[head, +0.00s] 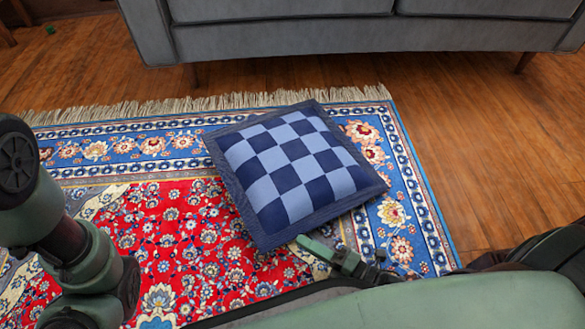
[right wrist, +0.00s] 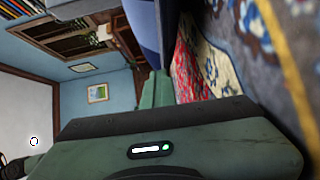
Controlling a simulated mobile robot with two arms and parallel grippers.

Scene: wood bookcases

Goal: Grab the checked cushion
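The checked cushion (head: 290,172), light and dark blue with a plain dark blue border, lies on the patterned rug. In the head view my right gripper (head: 325,250) is at the cushion's near edge, by its lower right side. Its green fingers look close together, and I cannot tell whether the border is between them. In the right wrist view the fingers (right wrist: 157,90) point at a blue surface, likely the cushion (right wrist: 145,28), just beyond them. My left arm shows at the left of the head view, but its gripper is out of frame.
The red and blue rug (head: 180,225) with a fringed far edge covers the floor under the cushion. A grey sofa (head: 350,40) stands beyond it. Bare wood floor (head: 480,130) is open to the right. A small green item (head: 50,30) lies at the far left.

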